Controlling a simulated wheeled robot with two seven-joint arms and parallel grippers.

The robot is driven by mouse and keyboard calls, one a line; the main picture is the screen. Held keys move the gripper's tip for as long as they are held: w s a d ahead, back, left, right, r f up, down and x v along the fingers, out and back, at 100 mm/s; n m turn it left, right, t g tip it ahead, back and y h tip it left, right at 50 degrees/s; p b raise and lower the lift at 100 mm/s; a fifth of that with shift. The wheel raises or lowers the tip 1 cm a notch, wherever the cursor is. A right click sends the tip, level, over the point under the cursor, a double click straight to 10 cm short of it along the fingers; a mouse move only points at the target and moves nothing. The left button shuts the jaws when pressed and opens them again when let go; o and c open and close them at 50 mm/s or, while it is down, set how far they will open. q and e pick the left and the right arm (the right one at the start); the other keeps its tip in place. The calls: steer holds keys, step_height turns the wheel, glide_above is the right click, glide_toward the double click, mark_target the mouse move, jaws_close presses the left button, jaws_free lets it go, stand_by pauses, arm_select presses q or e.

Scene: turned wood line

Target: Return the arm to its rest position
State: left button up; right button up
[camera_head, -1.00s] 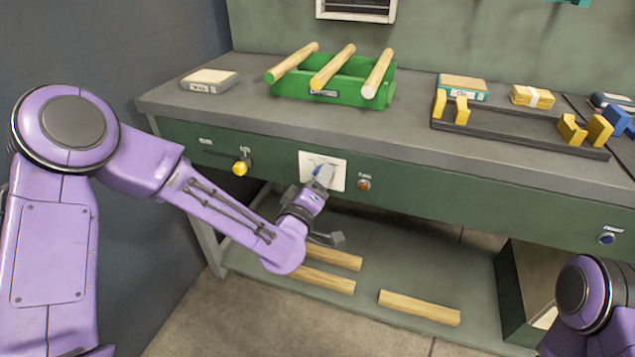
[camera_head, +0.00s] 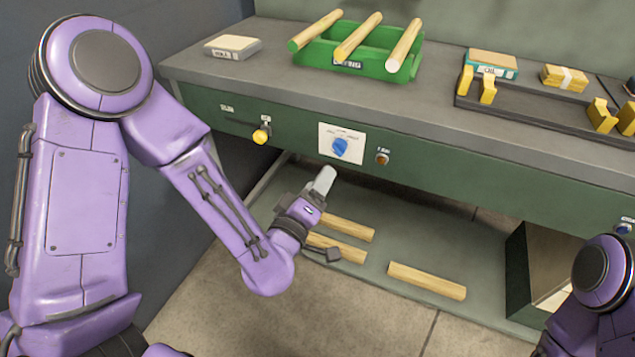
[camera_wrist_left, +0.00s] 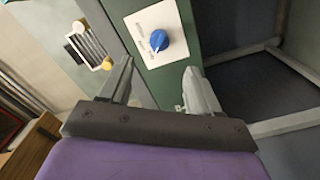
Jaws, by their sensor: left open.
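My left gripper (camera_head: 323,181) is in front of the bench's green front panel, a little below a blue knob (camera_head: 340,148) on a white plate (camera_head: 327,133). In the left wrist view the two fingers (camera_wrist_left: 158,85) stand apart with nothing between them. That view also shows the blue knob (camera_wrist_left: 158,40) beyond the fingers, clear of them. My left arm (camera_head: 225,205) comes in from the left with its elbow bent. Of my right arm (camera_head: 603,290), only a part shows at the lower right; its gripper is out of the picture.
A yellow knob (camera_head: 261,135) and a small brown button (camera_head: 382,158) flank the plate. A green tray (camera_head: 345,66) with wooden rods and a dark rack (camera_head: 530,108) stand on the bench top. Wooden bars (camera_head: 427,281) lie on the lower shelf. The floor in front is clear.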

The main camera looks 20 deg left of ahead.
arm_select(q)
steer(key=s+a+f+m+g+y+p, duration=0.1)
steer(key=s+a+f+m+g+p, duration=0.2)
steer(key=f, duration=0.4)
steer(key=s+a+f+g+y+p, duration=0.1)
steer(key=s+a+f+g+p, duration=0.2)
steer(key=s+f+g, duration=0.4)
steer(key=s+a+f+g+y+p, duration=0.1)
steer(key=s+a+f+g+p, duration=0.1)
steer(key=s, duration=0.6)
steer(key=s+a+f+m+g+y+p, duration=0.1)
steer(key=s+a+f+g+p, duration=0.1)
steer(key=s, duration=0.6)
step_height(320, 180, down, 2)
steer(key=a+p, duration=0.1)
steer(key=a, duration=0.2)
steer(key=shift+m+g+p, duration=0.3)
steer(key=shift+g+p, duration=0.05)
steer(key=shift+g, duration=0.05)
steer(key=shift+s, duration=0.1)
